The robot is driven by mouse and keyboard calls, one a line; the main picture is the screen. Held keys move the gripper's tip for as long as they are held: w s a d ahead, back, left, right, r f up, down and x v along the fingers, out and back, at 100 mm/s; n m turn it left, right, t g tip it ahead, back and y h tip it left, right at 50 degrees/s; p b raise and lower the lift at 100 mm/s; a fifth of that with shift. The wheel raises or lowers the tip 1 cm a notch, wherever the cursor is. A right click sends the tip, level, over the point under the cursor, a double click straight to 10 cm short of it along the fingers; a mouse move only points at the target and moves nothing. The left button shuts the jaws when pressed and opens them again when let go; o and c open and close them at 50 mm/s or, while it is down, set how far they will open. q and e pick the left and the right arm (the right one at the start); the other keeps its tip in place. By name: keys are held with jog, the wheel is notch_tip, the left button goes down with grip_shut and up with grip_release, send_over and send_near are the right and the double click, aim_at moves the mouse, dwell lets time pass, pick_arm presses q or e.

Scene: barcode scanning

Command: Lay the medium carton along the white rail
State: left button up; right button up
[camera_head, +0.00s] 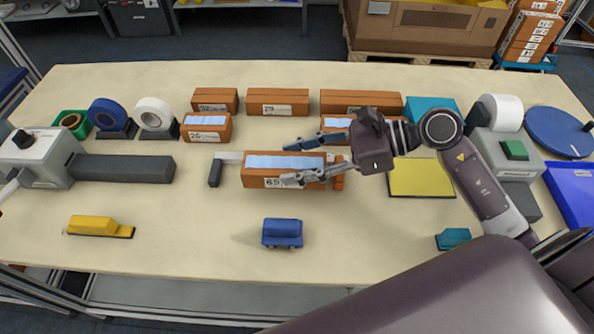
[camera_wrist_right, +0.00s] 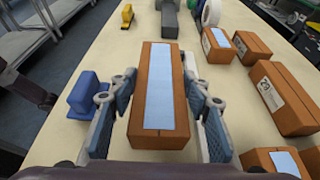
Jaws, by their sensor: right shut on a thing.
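My right gripper (camera_head: 288,161) is shut on an orange-brown carton (camera_head: 262,182) marked 65, with a pale blue strip on top. In the right wrist view the fingers (camera_wrist_right: 160,125) press on both long sides of this carton (camera_wrist_right: 181,110). The carton lies level, its long side running left to right in the head view. The white rail (camera_head: 230,155) shows past its left end, with a dark block (camera_head: 215,172) at the rail's left tip. The carton hides the rest of the rail, and I cannot tell whether they touch. My left gripper is not in view.
Other cartons stand behind: one marked 26 (camera_head: 207,127), one marked 29 (camera_head: 278,102) and a long one (camera_head: 360,102). A blue object (camera_head: 282,232) stands in front, and a yellow pad (camera_head: 421,178) lies to the right. The front left table is mostly clear around a yellow object (camera_head: 95,226).

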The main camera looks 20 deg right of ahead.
jog(key=shift+f, duration=2.05)
jog(key=shift+f, duration=0.15)
jog(key=o, duration=1.5)
